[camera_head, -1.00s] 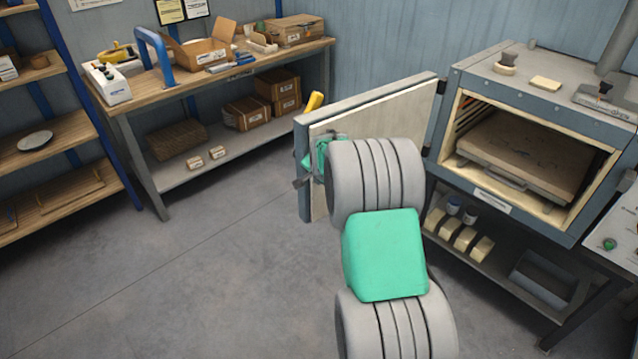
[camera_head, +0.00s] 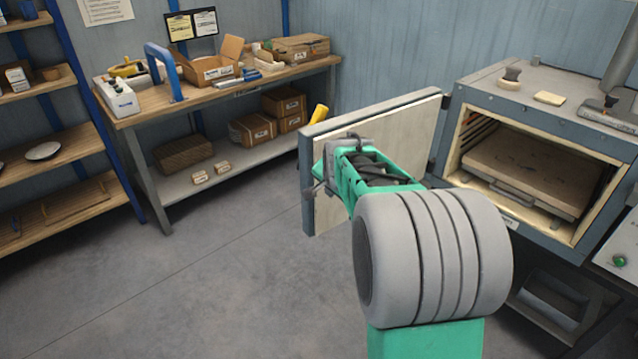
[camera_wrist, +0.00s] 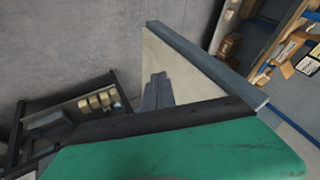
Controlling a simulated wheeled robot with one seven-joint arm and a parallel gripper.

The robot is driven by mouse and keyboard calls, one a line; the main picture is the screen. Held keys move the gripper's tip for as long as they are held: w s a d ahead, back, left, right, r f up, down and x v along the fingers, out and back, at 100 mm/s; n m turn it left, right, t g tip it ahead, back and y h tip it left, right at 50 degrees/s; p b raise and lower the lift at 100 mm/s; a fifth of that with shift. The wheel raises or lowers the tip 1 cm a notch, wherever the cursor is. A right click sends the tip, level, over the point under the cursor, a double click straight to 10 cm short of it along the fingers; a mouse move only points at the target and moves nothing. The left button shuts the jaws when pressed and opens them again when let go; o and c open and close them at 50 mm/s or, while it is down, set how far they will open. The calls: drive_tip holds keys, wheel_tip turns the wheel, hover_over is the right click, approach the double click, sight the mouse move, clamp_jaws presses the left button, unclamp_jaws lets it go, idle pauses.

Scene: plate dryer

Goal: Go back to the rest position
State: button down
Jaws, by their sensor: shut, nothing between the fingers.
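My gripper (camera_wrist: 157,82) shows in the wrist view as two dark grey fingers close together, shut and empty, with the open door behind them. In the head view my green and grey arm reaches in front of the dryer door (camera_head: 402,128), and the fingers are not clear there. The dryer (camera_head: 510,88) is open at the right, with a tan slab (camera_head: 530,172) on a tray inside.
A workbench (camera_head: 128,119) with boxes and tools stands at the back left. Wooden shelves (camera_head: 62,148) stand at the far left. A brush and a small block lie on the dryer's top. The grey floor (camera_head: 200,290) at the left is clear.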

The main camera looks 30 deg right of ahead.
drive_tip(key=s+a+f+n+g+y, duration=0.1)
drive_tip(key=s+a+f+n+g, duration=0.3)
drive_tip(key=s, duration=0.5)
drive_tip(key=s+a+f+n+g+y, duration=0.1)
drive_tip(key=s+a+f+n+g, duration=0.15)
drive_tip(key=s+f+n, duration=0.4)
drive_tip(key=s+a+r, duration=0.4)
drive_tip(key=s+a, duration=0.3)
drive_tip(key=s, duration=0.1)
drive_tip(key=a+r+n+t, duration=0.3)
drive_tip(key=a+r, duration=0.2)
drive_tip(key=a, duration=0.2)
drive_tip(key=shift+w+r+y, duration=0.3)
drive_tip(key=shift+w, duration=0.05)
